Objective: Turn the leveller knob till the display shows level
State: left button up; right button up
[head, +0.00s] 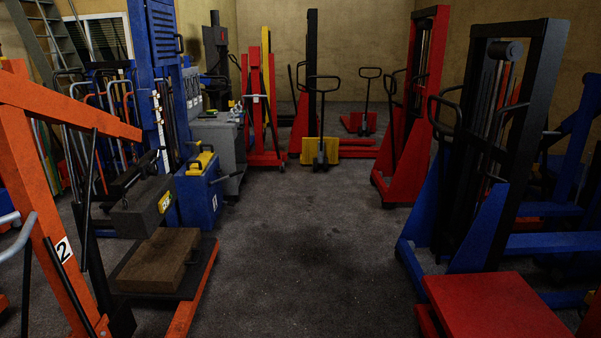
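I cannot make out a leveller knob or a level display in the head view. At the left stands an orange lifting frame (35,170) marked with a 2. A dark grey box (143,207) with a small yellow label is beside its arm, above a brown block (158,261). The label is too small to read. A blue cabinet (200,190) with yellow parts on top stands just behind. Neither of my grippers is in view.
Open grey floor (310,240) runs down the middle. A blue and black stacker (490,150) and a red platform (495,305) stand at the right. A red stacker (415,110) and a yellow-fronted pallet truck (320,150) are farther back.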

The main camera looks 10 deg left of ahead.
aim_at(153, 169)
jog(key=i+l+u, duration=0.15)
jog(key=i+u, duration=0.3)
jog(key=i, duration=0.2)
jog(key=i+l+u, duration=0.45)
jog(key=i, duration=0.15)
jog(key=i+l+u, duration=0.9)
jog(key=l, duration=0.4)
jog(key=i+j, duration=0.05)
jog(key=i, duration=0.05)
